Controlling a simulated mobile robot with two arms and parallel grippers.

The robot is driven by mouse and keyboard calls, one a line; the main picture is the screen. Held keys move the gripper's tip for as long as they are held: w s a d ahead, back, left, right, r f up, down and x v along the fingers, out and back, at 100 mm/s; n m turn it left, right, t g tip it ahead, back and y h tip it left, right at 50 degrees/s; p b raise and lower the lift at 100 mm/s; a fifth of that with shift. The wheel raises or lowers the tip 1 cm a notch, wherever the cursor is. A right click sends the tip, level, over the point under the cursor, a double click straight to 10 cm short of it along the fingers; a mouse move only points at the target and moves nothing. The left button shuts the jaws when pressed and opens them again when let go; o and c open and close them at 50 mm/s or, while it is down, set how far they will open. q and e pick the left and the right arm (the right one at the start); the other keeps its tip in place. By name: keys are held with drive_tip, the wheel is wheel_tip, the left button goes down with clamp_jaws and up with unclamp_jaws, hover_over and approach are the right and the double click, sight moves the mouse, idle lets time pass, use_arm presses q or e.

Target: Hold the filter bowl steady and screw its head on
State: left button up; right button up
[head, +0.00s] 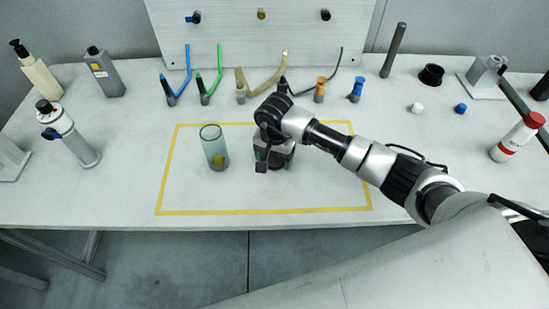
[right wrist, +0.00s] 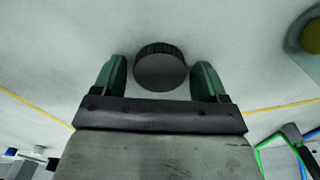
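The filter bowl (head: 214,148), a clear greenish cup with a yellow piece inside, stands upright and open at the top in the yellow-outlined area. Part of it also shows at the upper right of the right wrist view (right wrist: 312,36). My right gripper (head: 274,162) points down to the right of the bowl. In the right wrist view its green-padded fingers are open, one on each side of a dark grey round part with a ridged rim (right wrist: 160,72), probably the filter head, with gaps visible. The arm hides this part in the head view. My left gripper is not in view.
Coloured bent tubes (head: 206,85) and small fittings stand in a row behind. Bottles stand left, with a blue-and-white device (head: 70,135). A red-capped white bottle (head: 517,138) stands far right. The yellow-outlined area (head: 180,211) has free room in front of the bowl.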

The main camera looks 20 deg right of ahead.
drive_tip(key=c, duration=0.7)
drive_tip(key=shift+r, duration=0.6)
wheel_tip(320, 180, up, 3)
drive_tip(key=shift+w+f+b, duration=0.1)
drive_tip(key=shift+b, duration=0.5)
drive_tip(key=s+d+r+b, duration=0.1)
drive_tip(key=s+d+r, duration=0.5)
drive_tip(key=s, duration=0.4)
drive_tip(key=shift+r+b, duration=0.3)
drive_tip(key=shift+r, duration=0.25)
drive_tip(key=shift+s, duration=0.1)
